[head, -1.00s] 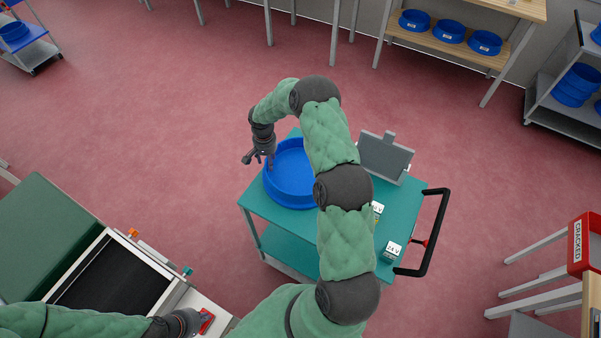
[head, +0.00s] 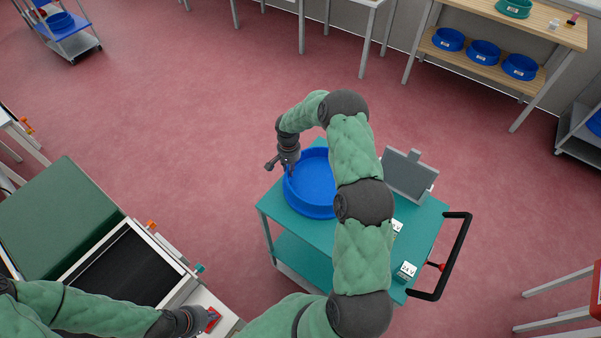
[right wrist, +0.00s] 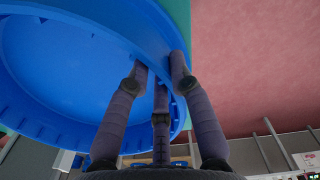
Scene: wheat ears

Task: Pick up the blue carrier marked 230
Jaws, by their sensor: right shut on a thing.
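A round blue carrier (head: 312,188) is at the left end of the teal cart (head: 428,223), partly hidden behind my right arm. I cannot read a number on it or tell whether it touches the cart top. My right gripper (head: 283,164) is at the carrier's left rim, shut on its wall. In the right wrist view, the fingers (right wrist: 160,85) straddle the blue wall of the carrier (right wrist: 60,70). My left gripper (head: 204,321) is low in the head view, beside a small red thing (head: 213,319); its fingers do not show clearly.
A grey upright panel (head: 408,176) and small labelled boxes (head: 406,271) stand on the cart. A black handle (head: 452,255) sticks out right. A machine with a dark belt (head: 125,270) is at left. More blue carriers (head: 484,52) sit on a back shelf. Red floor lies open between.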

